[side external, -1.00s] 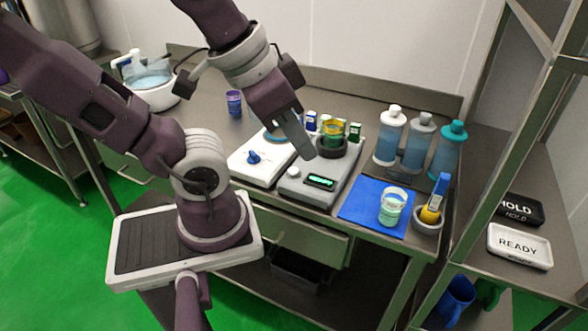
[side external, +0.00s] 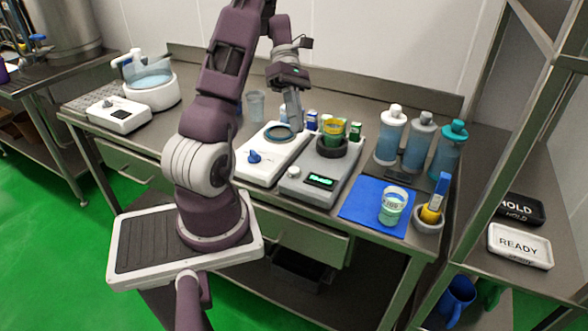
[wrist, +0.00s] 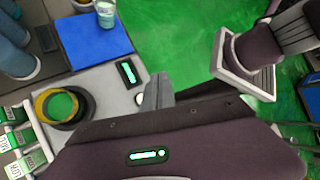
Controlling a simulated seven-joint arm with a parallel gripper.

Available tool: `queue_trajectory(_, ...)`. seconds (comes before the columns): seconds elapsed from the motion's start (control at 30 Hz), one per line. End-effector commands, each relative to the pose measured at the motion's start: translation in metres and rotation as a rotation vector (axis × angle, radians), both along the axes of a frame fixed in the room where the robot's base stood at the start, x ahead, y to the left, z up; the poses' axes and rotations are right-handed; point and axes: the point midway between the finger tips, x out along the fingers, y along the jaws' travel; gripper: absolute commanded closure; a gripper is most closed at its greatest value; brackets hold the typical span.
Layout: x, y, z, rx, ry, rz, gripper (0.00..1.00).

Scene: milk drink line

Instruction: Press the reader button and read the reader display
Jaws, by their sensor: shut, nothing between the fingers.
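The reader (side external: 338,178) is a grey box on the bench, with a lit green display (side external: 320,181) and a round pale button (side external: 293,172) at its near end. The display's characters are too small to read. The wrist view also shows the display (wrist: 128,73) and the button (wrist: 140,98). A yellow and green cup (side external: 333,128) sits in a dark ring on the reader's far end. My gripper (side external: 294,126) is shut and empty, fingers pointing down, behind the button in the side view. In the wrist view its fingers (wrist: 160,88) appear beside the button; contact is not visible.
A white device (side external: 270,160) with a blue knob stands left of the reader. Right of it, a blue mat (side external: 360,212) holds a cup (side external: 393,207), beside a small holder (side external: 428,222). Several bottles (side external: 390,135) stand behind. Small labelled boxes (side external: 355,131) stand near the cup ring.

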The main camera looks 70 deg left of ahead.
Motion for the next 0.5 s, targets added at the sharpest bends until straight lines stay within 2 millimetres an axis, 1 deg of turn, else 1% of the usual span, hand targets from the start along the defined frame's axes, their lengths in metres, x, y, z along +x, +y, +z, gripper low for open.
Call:
queue_trajectory(0.03,-0.0025,0.0048,-0.0051,-0.016,0.022,0.031,1.00)
queue_trajectory(0.13,-0.0046,0.0093,-0.0094,-0.030,0.041,0.061,1.00)
queue_trajectory(0.4,-0.0046,0.0091,-0.0097,-0.030,0.043,0.061,1.00)
queue_trajectory(0.5,-0.0046,0.0088,-0.0127,-0.031,0.043,0.061,1.00)
